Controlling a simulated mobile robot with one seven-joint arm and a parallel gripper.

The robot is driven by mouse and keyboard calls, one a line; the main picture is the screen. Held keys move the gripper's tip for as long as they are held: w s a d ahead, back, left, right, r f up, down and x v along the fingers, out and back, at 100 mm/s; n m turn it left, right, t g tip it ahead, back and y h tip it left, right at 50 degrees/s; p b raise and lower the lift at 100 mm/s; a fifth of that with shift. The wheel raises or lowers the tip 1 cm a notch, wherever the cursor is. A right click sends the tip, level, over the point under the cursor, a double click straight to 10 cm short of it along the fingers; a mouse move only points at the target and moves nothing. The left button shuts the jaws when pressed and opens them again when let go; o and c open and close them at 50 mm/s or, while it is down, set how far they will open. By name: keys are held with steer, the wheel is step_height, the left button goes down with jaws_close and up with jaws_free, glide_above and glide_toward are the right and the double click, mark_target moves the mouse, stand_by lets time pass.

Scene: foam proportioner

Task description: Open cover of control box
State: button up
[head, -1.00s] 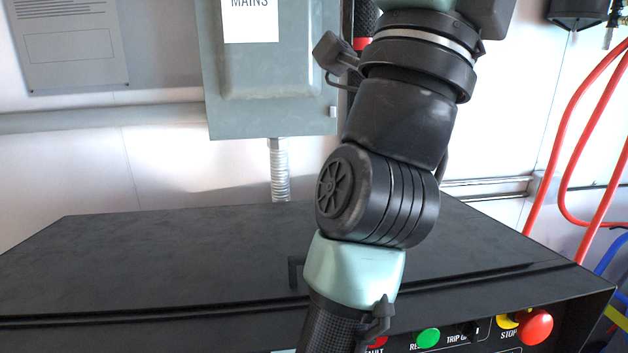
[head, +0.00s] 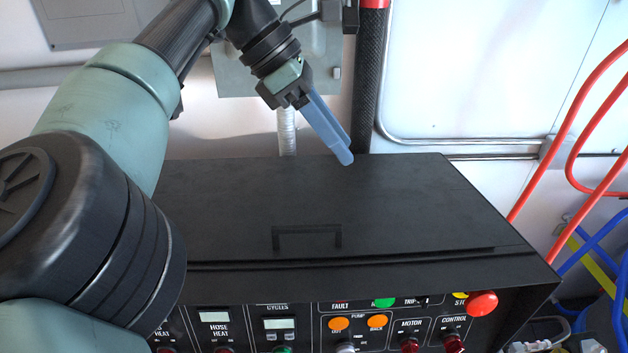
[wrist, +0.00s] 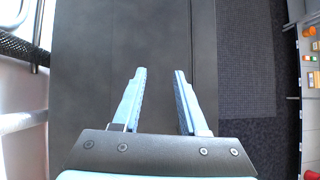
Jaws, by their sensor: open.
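The control box is a black cabinet with a dark, flat cover (head: 400,200) on top, lying shut. A thin black handle (head: 306,232) stands near the front edge of the cover. My gripper (head: 346,160) has light blue fingers and hangs above the back part of the cover, behind and to the right of the handle, apart from both. In the wrist view my gripper (wrist: 158,72) shows its two fingers spread with nothing between them, over the dark cover (wrist: 110,60). The handle is not clearly seen in the wrist view.
The front panel carries a red stop button (head: 482,303), orange lamps (head: 377,321) and displays. A grey mains box (head: 235,78) and conduit (head: 287,130) are on the wall behind. Red hoses (head: 570,150) hang at the right. The space above the cover's right side is clear.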

steer(key=s+a+r+n+y, duration=0.1)
steer(key=s+a+r+y, duration=0.15)
steer(key=a, duration=0.75)
steer(key=p, duration=0.1)
glide_toward(307, 226)
steer(key=shift+g, duration=0.4)
steer(key=x, duration=0.7)
steer(key=shift+w+d+f, duration=0.1)
steer(key=shift+w+f, duration=0.15)
steer(key=shift+f, duration=0.05)
jaws_close()
